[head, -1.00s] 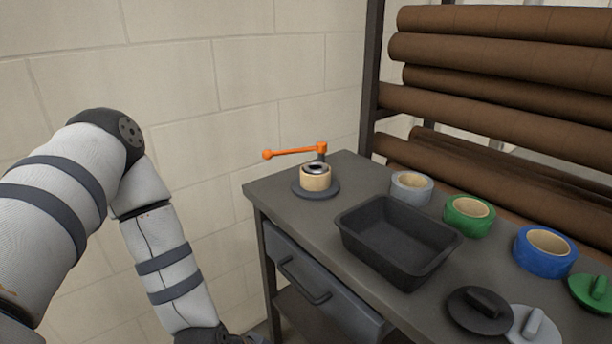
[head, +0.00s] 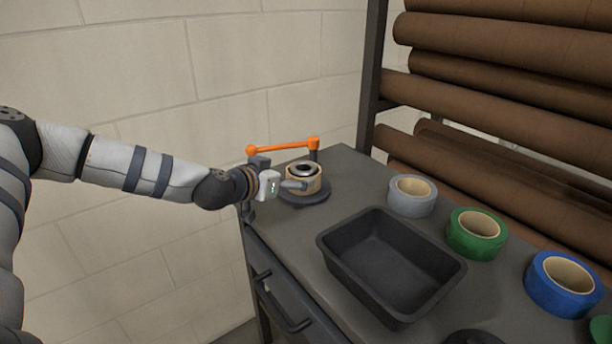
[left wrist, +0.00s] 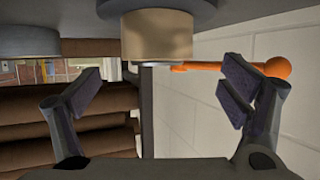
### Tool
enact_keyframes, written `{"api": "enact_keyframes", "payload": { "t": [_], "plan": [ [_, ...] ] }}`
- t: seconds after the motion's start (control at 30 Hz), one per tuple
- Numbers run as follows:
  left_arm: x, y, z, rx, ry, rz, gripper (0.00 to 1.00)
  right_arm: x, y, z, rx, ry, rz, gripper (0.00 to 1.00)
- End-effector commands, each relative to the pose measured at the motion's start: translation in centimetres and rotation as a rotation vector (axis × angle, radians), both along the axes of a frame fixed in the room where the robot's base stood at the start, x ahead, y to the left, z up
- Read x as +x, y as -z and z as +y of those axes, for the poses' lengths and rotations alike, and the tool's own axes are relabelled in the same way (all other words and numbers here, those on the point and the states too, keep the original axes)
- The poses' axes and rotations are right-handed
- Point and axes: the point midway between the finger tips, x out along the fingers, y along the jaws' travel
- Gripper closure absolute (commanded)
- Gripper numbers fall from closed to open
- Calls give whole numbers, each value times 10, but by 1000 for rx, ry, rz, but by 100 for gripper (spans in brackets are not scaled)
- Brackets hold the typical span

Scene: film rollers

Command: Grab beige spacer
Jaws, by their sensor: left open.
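The beige spacer (head: 303,178) is a short ring around a dark, metal-rimmed centre, on a round dark base (head: 305,198) at the table's far left corner. In the left wrist view, which looks upside down, the spacer (left wrist: 157,36) is at the top centre, just beyond the fingertips. My left gripper (head: 288,183) is at the left side of the spacer, with a finger near it in the head view. In the left wrist view my left gripper (left wrist: 160,84) is open and empty, its fingers wide apart. My right gripper is not in view.
An orange lever (head: 285,147) stands just behind the spacer. A black tray (head: 335,262) lies in front, with grey (head: 412,204), green (head: 476,244) and blue (head: 562,297) tape rolls to its right. Brown rolls (head: 500,95) fill a rack behind; a pale wall is at left.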

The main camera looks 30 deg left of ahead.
Motion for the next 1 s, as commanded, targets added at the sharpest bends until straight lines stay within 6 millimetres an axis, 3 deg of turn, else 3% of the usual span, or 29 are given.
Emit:
{"api": "enact_keyframes", "payload": {
  "t": [0.03, 0.4, 0.63, 0.87, 1.0],
  "plan": [
    [5, 12, 0, 1, -1, 14, 9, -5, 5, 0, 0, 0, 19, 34],
    [59, 29, -3, 0, 0, 15, 9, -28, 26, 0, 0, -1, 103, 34],
    [62, 22, -3, -1, 0, 5, 9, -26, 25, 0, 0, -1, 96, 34],
    [61, 22, -3, -1, 0, 6, 61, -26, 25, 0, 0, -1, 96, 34],
    [61, 22, -3, -1, 0, 6, 62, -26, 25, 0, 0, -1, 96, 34]
  ]
}}
